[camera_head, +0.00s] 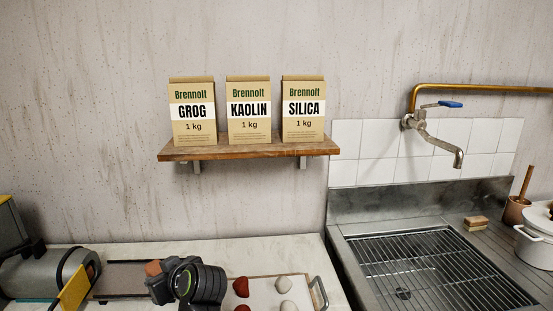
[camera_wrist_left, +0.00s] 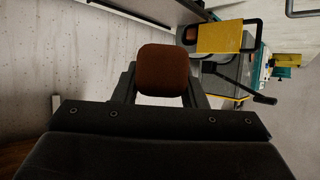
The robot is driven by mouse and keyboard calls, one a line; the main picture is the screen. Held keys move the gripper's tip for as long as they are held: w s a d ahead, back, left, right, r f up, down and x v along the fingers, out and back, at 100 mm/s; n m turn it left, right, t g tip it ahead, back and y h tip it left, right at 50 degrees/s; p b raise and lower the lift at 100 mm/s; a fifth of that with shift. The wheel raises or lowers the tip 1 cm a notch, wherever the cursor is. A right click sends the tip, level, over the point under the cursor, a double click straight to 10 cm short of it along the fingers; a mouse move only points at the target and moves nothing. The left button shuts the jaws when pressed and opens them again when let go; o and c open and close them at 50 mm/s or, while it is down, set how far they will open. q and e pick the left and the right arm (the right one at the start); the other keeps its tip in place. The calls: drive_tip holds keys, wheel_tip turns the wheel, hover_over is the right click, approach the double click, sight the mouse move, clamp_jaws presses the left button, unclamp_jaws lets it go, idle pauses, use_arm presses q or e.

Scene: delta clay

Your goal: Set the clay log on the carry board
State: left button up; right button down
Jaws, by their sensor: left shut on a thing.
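The clay log (camera_wrist_left: 163,70) is a reddish-brown, rounded block. My left gripper (camera_wrist_left: 162,82) is shut on it, with a dark finger on each side. In the head view, a small end of the log (camera_head: 153,268) shows at the left of my dark left gripper (camera_head: 160,281); my wrist hides the rest. The carry board (camera_head: 260,290) is a pale board with a metal handle at its right end, on the counter just right of my gripper. Red lumps (camera_head: 241,286) and pale lumps (camera_head: 285,284) lie on it. My wrist covers the board's left part.
A grey machine with a yellow guard (camera_head: 75,288) and a flat brown bed (camera_head: 126,270) stands at the left of the counter. A shelf (camera_head: 250,147) with three paper bags hangs on the wall above. A steel sink (camera_head: 425,265) lies to the right.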

use_arm(q)
drive_tip(key=s+d+r+m+t+h, duration=0.4)
drive_tip(key=s+r+m+h, duration=0.3)
drive_tip(key=r+m+h, duration=0.2)
drive_tip(key=shift+s+d+r+m, duration=0.35)
drive_tip(key=shift+d+r+m, duration=0.15)
drive_tip(key=shift+d, duration=0.15)
drive_tip(key=shift+h, duration=0.3)
drive_tip(key=s+d+f+m+g+h, duration=0.45)
drive_tip(key=d+m+g+h, duration=0.2)
drive_tip(key=m, duration=0.25)
drive_tip(key=s+d+f+m+g+h, duration=0.3)
drive_tip(key=d+f+m+g+h, duration=0.25)
drive_tip(key=d+m, duration=0.25)
drive_tip(key=s+a+f+n+t+y, duration=0.2)
drive_tip(key=a+n+t, duration=0.4)
drive_tip(key=a, duration=0.8)
drive_tip(key=shift+s+a+t, duration=0.25)
drive_tip(key=shift+a+t, duration=0.05)
drive_tip(key=shift+t, duration=0.3)
